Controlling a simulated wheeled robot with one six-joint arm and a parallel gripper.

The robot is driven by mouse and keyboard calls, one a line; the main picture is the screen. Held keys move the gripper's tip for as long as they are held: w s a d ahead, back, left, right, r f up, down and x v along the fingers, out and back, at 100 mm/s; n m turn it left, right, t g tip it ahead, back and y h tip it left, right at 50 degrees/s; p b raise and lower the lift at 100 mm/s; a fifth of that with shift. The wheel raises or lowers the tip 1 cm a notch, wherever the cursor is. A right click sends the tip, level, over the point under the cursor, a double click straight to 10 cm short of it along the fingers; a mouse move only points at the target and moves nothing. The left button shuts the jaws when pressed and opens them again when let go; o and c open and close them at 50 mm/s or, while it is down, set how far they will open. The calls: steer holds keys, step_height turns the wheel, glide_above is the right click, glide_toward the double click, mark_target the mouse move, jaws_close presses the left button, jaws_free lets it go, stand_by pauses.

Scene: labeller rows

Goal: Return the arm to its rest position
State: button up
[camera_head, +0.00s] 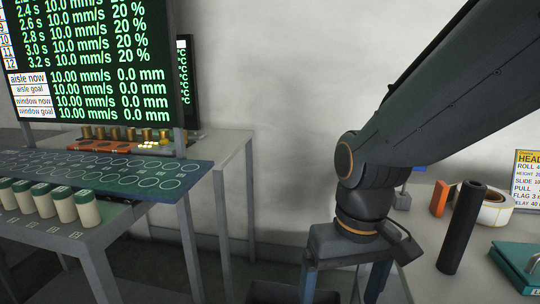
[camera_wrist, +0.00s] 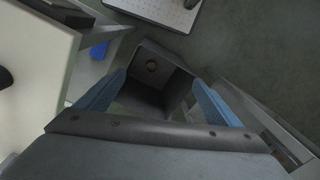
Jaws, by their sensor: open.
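My arm comes in from the upper right of the head view and bends down at the wrist. My gripper (camera_head: 341,288) points downward at the bottom of that view, in the gap between the left tables and the right table. In the wrist view its two blue fingers (camera_wrist: 158,95) stand wide apart with nothing between them. The gripper's fingertips are cut off by the lower edge of the head view.
The right table (camera_head: 430,225) holds a black cylinder (camera_head: 462,228), a label roll (camera_head: 490,207), a teal box (camera_head: 518,268) and a sign (camera_head: 527,180). On the left are a blue rack (camera_head: 110,172), several green-lidded jars (camera_head: 63,205) and a large screen (camera_head: 95,60). Table legs (camera_head: 250,200) border the gap.

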steer(key=d+r+m+p, duration=0.2)
steer(key=d+r+p, duration=0.5)
steer(key=p, duration=0.6)
steer(key=shift+s+d+h, duration=0.15)
steer(key=shift+d+h, duration=0.1)
steer(key=shift+h, duration=0.05)
